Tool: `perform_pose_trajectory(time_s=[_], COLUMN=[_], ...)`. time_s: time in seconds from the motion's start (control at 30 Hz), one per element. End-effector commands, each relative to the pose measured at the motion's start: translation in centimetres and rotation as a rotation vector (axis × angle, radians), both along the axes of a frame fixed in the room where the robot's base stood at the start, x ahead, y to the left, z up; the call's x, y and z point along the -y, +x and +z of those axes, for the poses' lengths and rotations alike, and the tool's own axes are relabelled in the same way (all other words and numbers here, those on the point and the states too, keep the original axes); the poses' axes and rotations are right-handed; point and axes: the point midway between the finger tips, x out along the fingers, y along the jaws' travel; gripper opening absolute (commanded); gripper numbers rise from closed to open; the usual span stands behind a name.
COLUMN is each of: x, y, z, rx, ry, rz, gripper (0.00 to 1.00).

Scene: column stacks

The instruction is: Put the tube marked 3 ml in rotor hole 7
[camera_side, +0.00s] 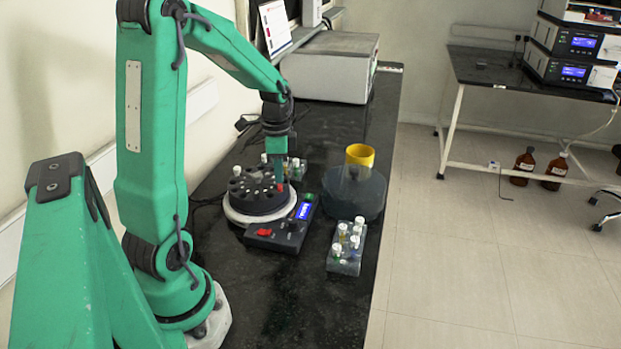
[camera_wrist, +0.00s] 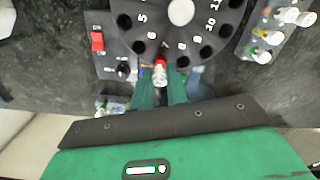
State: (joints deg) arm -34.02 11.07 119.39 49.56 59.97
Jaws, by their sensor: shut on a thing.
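My gripper (camera_side: 279,178) is shut on a tube with red in it; the tube (camera_side: 280,187) hangs upright at the rotor's right edge in the side view. In the wrist view my gripper (camera_wrist: 161,88) has a finger on each side of the tube (camera_wrist: 160,76), which has a pale cap and a red lower part. Its volume mark is not readable. The black rotor (camera_side: 255,190) shows its hole numbers in the wrist view (camera_wrist: 165,25). The tube's red end is at hole 7, beside the printed 7, and covers it. I cannot tell whether it is inside.
A grey rack (camera_side: 346,262) with several white-capped tubes stands right of the control box (camera_side: 278,237). Another rack (camera_wrist: 275,38) of tubes shows at the wrist view's upper right. The bench front is clear.

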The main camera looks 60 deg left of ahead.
Motion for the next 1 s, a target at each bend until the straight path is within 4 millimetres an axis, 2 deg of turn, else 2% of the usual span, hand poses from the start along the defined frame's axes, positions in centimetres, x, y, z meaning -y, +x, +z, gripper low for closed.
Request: perform_pose_trajectory(time_s=[1.0], x=[0.0], y=[0.0], z=[-2.2], rx=[0.0], ry=[0.0], rz=[0.0], gripper=[0.0])
